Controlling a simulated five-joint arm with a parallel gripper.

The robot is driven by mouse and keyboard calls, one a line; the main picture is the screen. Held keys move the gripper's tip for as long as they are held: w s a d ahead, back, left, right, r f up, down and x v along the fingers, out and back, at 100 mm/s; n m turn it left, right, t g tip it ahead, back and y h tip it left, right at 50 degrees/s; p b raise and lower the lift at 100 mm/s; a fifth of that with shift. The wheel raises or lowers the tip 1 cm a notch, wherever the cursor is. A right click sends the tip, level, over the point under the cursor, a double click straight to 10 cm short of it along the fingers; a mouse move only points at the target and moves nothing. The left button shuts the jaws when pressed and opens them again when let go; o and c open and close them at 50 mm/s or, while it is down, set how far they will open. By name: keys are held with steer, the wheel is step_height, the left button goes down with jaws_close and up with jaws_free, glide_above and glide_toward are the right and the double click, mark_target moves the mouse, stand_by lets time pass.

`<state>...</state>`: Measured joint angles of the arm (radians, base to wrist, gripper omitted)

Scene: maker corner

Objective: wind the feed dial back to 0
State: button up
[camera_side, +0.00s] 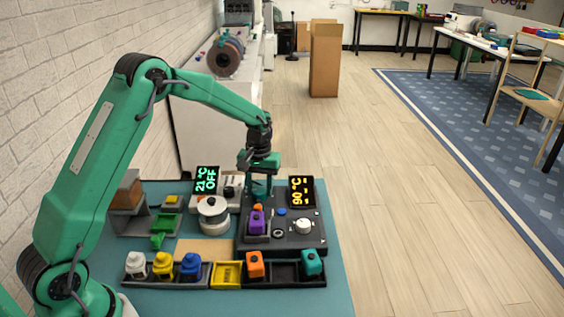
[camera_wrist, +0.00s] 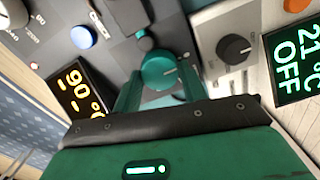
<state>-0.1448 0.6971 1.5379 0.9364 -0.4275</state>
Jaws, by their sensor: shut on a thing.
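A round teal dial (camera_wrist: 158,68) with a pale pointer mark sits on the dark control panel (camera_side: 318,243). My gripper (camera_wrist: 157,80) has a finger on either side of this dial and is shut on it. In the side view my gripper (camera_side: 261,192) points down at the back left of the panel, and the dial is hidden there. No scale or label by the dial can be read, so I cannot tell its setting.
An orange display (camera_side: 301,192) reads 90 °C; a green one (camera_side: 206,180) reads 21 °C OFF. A purple block (camera_side: 257,221), a blue button (camera_side: 282,212) and a white knob (camera_side: 303,226) are near my gripper. A grey box with a black knob (camera_wrist: 236,48) stands beside the panel.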

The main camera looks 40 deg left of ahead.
mark_target(261, 190)
steer(key=shift+d+f, duration=0.15)
steer(key=shift+d, duration=0.1)
steer(key=o, duration=1)
steer(key=shift+a, duration=0.1)
steer(key=shift+w+r, duration=0.1)
steer(key=shift+r, duration=3.9)
